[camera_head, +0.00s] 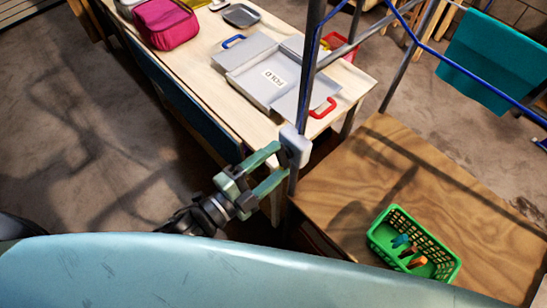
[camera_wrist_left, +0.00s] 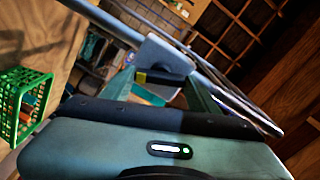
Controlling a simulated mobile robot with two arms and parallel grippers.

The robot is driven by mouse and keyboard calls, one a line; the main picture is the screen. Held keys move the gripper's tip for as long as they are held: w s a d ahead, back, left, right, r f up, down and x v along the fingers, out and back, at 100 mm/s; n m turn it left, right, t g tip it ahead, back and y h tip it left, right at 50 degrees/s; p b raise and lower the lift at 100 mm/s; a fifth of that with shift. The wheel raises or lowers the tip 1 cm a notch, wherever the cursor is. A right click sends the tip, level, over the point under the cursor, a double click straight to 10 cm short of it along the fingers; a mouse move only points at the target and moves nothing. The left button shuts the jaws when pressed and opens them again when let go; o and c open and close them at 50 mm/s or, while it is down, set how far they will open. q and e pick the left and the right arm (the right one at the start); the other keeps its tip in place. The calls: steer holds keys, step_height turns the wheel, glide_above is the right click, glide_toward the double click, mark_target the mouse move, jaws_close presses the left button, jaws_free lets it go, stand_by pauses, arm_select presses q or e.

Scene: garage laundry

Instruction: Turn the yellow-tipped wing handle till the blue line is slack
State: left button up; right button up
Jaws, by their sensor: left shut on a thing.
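My left gripper (camera_head: 282,163) reaches up to a pale grey block on the metal post (camera_head: 305,95). In the left wrist view the block (camera_wrist_left: 160,54) is just beyond the fingers. The dark wing handle (camera_wrist_left: 165,78) with its yellow tip (camera_wrist_left: 141,77) lies crosswise between the two green fingers, and the gripper is shut on it. My right gripper is not in view.
A wooden table (camera_head: 340,190) with a green basket (camera_head: 450,262) stands at the right. A teal cloth (camera_head: 490,60) hangs at the upper right. Floor is open at the left.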

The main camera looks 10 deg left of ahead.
arm_select(q)
steer(key=n+p, duration=0.2)
steer(key=n, duration=0.2)
steer(key=shift+r, duration=0.1)
steer(key=shift+n+p, duration=0.5)
steer(key=shift+n, duration=1.1)
steer(key=o, duration=1.4)
steer(key=shift+c, duration=0.2)
steer(key=b+v, duration=0.3)
steer(key=v, duration=0.4)
steer(key=shift+s+a, duration=0.25)
steer(key=shift+s, duration=0.05)
